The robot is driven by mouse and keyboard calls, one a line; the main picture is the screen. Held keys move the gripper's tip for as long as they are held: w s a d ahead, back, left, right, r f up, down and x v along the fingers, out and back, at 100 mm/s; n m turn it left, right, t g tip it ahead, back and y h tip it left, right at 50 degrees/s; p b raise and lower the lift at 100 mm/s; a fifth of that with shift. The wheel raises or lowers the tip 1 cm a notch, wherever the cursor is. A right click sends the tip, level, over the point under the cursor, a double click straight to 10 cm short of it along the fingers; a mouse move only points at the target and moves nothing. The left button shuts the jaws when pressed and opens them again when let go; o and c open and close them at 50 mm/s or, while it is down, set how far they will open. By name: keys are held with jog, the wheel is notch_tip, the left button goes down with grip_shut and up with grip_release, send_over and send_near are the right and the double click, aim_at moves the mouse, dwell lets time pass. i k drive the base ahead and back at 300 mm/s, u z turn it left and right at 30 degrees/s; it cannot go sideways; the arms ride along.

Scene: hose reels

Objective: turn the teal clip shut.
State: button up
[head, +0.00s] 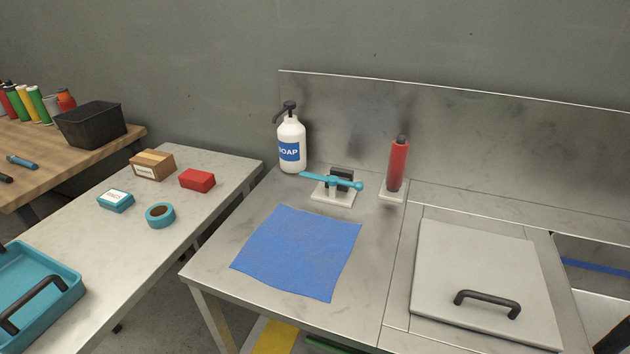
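The teal clip (345,184) is a long thin bar on a small pale stand with a black block, at the back of the metal counter. The bar lies roughly level across the front of the block, its thin end pointing left and its rounded end at the right. Whether it counts as open or shut I cannot tell from here. My gripper is not in view.
A soap bottle (291,143) stands left of the clip and a red cylinder (398,166) stands right of it. A blue cloth (298,250) lies in front. A grey lid with a black handle (487,301) covers the counter's right part. A side table (110,266) holds small boxes.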

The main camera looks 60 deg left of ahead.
aim_at(332, 180)
jog(key=u, duration=3.1)
jog(key=k, duration=0.9)
jog(key=z, duration=1)
jog(key=i, duration=1)
